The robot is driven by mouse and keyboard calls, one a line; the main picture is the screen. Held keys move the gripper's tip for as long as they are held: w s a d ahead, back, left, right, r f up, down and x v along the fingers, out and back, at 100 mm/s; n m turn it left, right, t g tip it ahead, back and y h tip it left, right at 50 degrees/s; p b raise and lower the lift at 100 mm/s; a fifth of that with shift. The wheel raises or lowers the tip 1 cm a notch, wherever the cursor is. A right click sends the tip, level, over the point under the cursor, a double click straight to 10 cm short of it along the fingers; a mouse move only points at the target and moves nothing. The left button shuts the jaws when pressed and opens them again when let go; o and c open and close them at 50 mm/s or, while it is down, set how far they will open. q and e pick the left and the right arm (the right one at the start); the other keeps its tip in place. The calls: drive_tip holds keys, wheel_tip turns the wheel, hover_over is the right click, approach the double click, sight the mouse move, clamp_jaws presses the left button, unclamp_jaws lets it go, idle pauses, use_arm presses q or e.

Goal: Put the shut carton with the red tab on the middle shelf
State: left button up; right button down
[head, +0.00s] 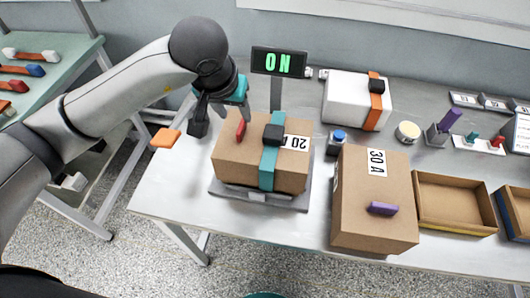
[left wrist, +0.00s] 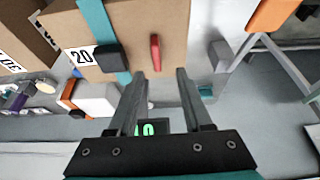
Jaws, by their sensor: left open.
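The shut brown carton (head: 236,164) sits on a grey platform (head: 259,198) on the table. It has a red tab (head: 240,129), a teal strap with a black buckle, and a label reading 20 A. My left gripper (head: 224,114) is open and empty, just above the carton's back left edge near the tab. In the left wrist view the red tab (left wrist: 155,52) stands ahead of the gap between the open fingers (left wrist: 160,85), apart from them. I cannot identify a middle shelf in these views. My right gripper is not in view.
A sign with green letters (head: 278,62) stands behind the carton. A 30 A carton (head: 350,205) with a purple tab stands to the right, beside an open empty box (head: 455,185). A white box (head: 345,98) is behind. An orange piece (head: 165,138) is at the table's left edge.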

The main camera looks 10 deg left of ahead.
sight(241, 126)
use_arm(q)
drive_tip(key=shift+w+f, duration=0.15)
drive_tip(key=shift+f, duration=0.35)
drive_tip(key=x, duration=0.4)
drive_tip(key=shift+s+d+f, duration=0.25)
drive_tip(key=shift+s, duration=0.05)
drive_tip(key=shift+w+f, duration=0.15)
drive_tip(key=shift+f, duration=0.15)
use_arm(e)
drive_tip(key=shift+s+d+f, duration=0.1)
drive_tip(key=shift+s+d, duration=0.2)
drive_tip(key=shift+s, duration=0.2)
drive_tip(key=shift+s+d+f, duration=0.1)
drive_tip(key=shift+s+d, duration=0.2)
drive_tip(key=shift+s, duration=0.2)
use_arm(q)
clamp_jaws()
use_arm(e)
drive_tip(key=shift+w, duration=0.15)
use_arm(q)
drive_tip(key=shift+r, duration=0.15)
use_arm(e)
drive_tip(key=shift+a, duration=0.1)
